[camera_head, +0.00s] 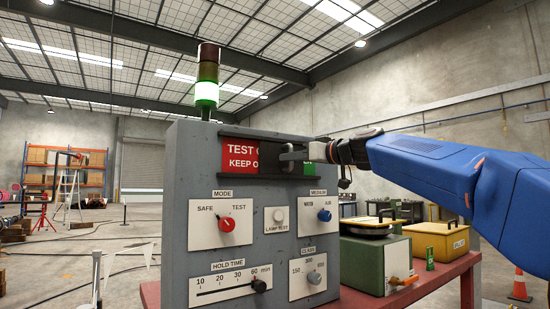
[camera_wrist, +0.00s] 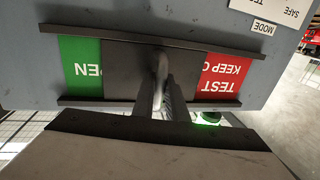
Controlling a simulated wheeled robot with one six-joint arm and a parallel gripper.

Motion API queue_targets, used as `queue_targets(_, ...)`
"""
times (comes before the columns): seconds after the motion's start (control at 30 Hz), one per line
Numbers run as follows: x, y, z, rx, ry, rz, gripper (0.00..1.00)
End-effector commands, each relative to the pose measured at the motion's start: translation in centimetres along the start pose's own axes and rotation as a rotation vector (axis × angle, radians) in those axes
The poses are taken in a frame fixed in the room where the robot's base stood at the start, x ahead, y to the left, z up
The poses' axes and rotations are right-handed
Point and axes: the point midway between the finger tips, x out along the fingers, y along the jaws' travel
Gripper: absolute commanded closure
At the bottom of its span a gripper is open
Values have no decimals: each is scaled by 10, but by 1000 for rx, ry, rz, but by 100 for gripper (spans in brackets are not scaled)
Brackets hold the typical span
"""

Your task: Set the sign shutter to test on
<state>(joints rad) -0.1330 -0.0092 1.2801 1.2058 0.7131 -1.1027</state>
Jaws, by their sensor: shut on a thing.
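The sign shutter, a dark plate (camera_wrist: 125,75), sits between two dark rails on the grey panel (camera_head: 196,150). To its left in the head view is a red sign (camera_head: 239,160) reading "TEST O…" and "KEEP O…", its right part covered. A narrow strip of a green sign (camera_head: 309,168) shows to its right. The wrist view is upside down, with the red sign (camera_wrist: 218,76) right and the green sign (camera_wrist: 80,68), reading "EN", left. My gripper (camera_head: 290,156) is shut on the shutter's upright handle (camera_wrist: 160,66). The shutter covers the middle, with part of both signs showing.
Below the sign are a MODE knob (camera_head: 227,225), a lamp test button (camera_head: 279,215), a MEDIUM knob (camera_head: 324,215), a CLASS knob (camera_head: 314,277) and a hold time slider (camera_head: 258,285). A lamp tower (camera_head: 207,75) is lit green. Boxes (camera_head: 441,240) stand right of the panel.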

Motion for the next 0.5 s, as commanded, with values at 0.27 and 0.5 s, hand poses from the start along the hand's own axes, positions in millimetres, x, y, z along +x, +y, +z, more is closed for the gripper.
queue_targets(0.27,-9,48,1,0,-1,3,100)
queue_targets(0.5,-12,64,1,0,-1,1,100)
